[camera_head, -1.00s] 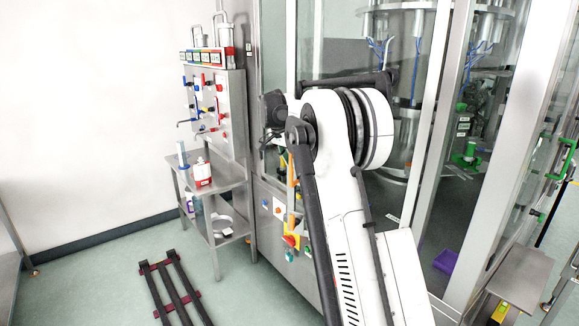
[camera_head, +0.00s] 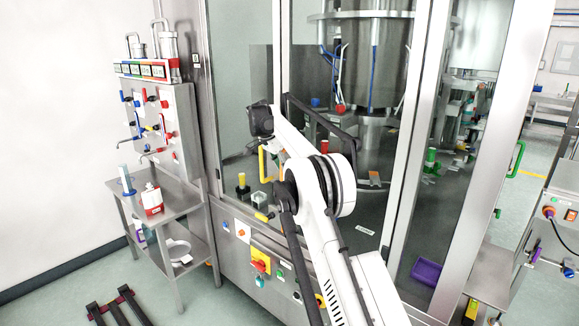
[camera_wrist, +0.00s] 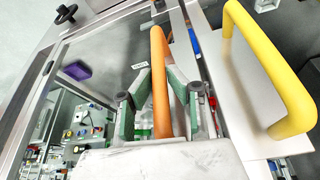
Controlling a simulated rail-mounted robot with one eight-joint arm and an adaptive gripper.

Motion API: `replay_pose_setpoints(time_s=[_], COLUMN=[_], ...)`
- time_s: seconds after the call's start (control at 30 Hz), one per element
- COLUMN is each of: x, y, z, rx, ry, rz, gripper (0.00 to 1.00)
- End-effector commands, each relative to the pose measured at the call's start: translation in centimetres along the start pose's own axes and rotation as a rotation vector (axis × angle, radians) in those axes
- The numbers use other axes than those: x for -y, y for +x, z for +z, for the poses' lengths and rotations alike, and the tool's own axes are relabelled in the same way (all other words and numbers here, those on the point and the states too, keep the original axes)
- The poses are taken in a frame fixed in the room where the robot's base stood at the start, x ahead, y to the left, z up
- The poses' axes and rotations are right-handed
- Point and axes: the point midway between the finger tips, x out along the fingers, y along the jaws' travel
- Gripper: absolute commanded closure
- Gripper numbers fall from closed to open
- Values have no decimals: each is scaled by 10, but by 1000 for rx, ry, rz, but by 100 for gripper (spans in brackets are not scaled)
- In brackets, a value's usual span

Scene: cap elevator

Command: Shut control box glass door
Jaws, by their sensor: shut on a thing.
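In the wrist view my gripper (camera_wrist: 159,72) is shut on an upright orange handle (camera_wrist: 159,110), with a green-padded finger on each side. Behind it is a glass panel (camera_wrist: 105,50) in a metal frame. In the head view the tall cabinet has glass panels (camera_head: 233,85) in steel frames. My arm reaches up to its front, and the gripper's fingers are hidden there. I cannot tell from these views which panel is the control box door or how far it stands open.
A thick yellow handle (camera_wrist: 272,70) stands close right of my gripper in the wrist view. In the head view, a steel side table (camera_head: 165,195) with bottles stands left. Switches and a red knob (camera_head: 260,262) sit on the cabinet's lower front. A dark rack (camera_head: 118,310) lies on the floor.

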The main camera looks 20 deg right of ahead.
Motion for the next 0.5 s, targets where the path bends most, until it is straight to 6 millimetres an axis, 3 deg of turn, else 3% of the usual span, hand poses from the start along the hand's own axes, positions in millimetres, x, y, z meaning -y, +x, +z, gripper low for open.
replay_pose_setpoints(time_s=[0.03, 0.07, 0.2, 0.5], x=[0, 0, 0, 0], y=[1, 1, 1, -2], z=[0, 0, 0, 0], rx=[0, 0, 0, 0], ry=[0, 0, 0, -1], rz=[0, 0, 0, 0], gripper=[100, 84, 67, 67])
